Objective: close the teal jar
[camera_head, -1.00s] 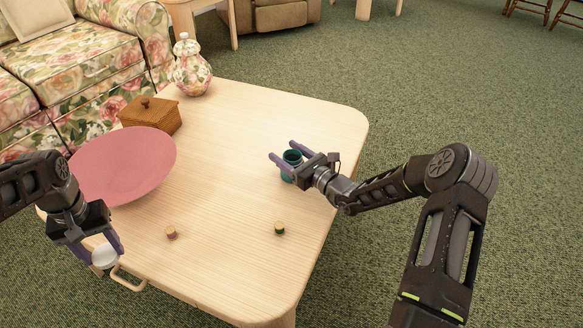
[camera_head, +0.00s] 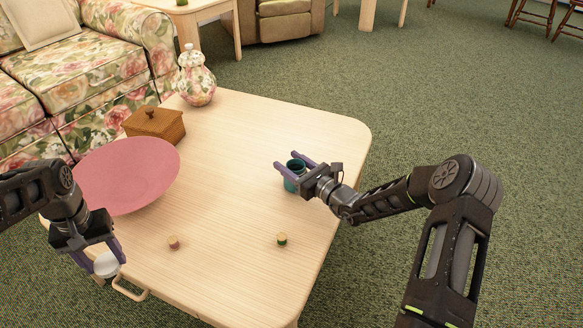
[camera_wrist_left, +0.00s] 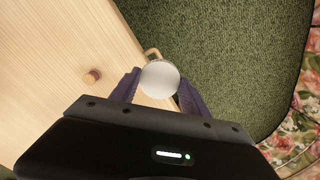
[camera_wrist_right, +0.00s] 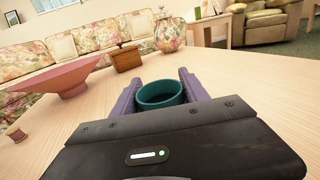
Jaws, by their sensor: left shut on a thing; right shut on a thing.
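The teal jar (camera_head: 290,183) is near the right edge of the light wood table, its round mouth open and uncovered. My right gripper (camera_head: 294,164) is shut on the jar, one finger on each side. The jar also shows between the fingers in the right wrist view (camera_wrist_right: 163,93). My left gripper (camera_head: 101,259) is shut on a round whitish piece (camera_head: 106,265), over the table's near left edge. In the left wrist view this piece (camera_wrist_left: 160,79) shows as a smooth pale disc. Whether the jar's base touches the table is unclear.
The table (camera_head: 240,130) also bears a pink bowl (camera_head: 125,175), a wooden box (camera_head: 155,127), a floral lidded vase (camera_head: 196,82), a small pinkish wood-topped piece (camera_head: 173,242) and a small green one (camera_head: 282,239). The table's middle is clear. A floral sofa (camera_head: 85,65) stands behind.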

